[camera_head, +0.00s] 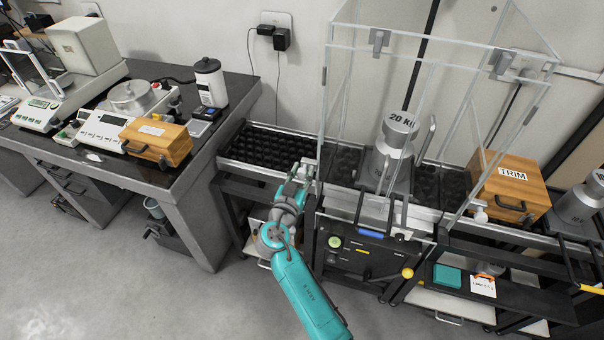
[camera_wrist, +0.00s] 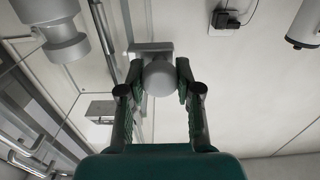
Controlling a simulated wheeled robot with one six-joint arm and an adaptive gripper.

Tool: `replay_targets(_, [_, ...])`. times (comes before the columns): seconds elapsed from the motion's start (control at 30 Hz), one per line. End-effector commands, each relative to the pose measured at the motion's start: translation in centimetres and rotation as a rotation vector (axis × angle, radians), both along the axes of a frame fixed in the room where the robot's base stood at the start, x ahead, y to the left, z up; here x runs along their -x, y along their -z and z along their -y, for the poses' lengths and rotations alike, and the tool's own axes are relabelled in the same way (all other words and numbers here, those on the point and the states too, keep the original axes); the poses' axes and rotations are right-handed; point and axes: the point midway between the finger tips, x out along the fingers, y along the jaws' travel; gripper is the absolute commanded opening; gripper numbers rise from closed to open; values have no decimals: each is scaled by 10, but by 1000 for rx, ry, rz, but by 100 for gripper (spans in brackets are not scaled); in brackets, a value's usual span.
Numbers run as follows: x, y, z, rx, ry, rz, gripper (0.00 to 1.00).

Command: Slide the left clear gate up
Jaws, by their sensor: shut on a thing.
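The left clear gate (camera_head: 338,110) is the left wall of a tall clear enclosure around a large grey weight marked 20 KG (camera_head: 392,155). My gripper (camera_head: 305,170) is at the low left edge of the enclosure. In the wrist view my gripper (camera_wrist: 160,75) is closed around a round grey knob (camera_wrist: 160,79), with one finger on each side. The knob sits on a small grey bracket (camera_wrist: 150,47). The weight also shows at the upper left of the wrist view (camera_wrist: 62,42). In the head view my gripper mostly hides the knob.
A black roller conveyor (camera_head: 265,147) runs left of and into the enclosure. A wooden TRIM box (camera_head: 508,185) stands to the right, near another grey weight (camera_head: 580,203). A table with scales (camera_head: 160,180) is at left. A control panel (camera_head: 365,250) sits below the enclosure.

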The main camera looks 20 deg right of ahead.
Motion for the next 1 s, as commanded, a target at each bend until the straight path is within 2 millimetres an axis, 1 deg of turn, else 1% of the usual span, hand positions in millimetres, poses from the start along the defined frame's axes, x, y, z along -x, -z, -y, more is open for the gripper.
replay_targets(0.17, [0, -29, 0, -3, 0, 6, 0])
replay_targets(0.27, [0, -55, 0, -4, 0, 9, 0])
replay_targets(0.5, [0, -131, 0, -4, -1, 10, 0])
replay_targets(0.7, [0, -188, 0, -2, 0, 8, 0])
replay_targets(0.8, [0, -210, 0, -3, 0, 7, 0])
replay_targets(0.9, [0, -227, 0, -2, 0, 5, 0])
replay_targets(1.0, [0, -239, 0, -1, 0, 4, 0])
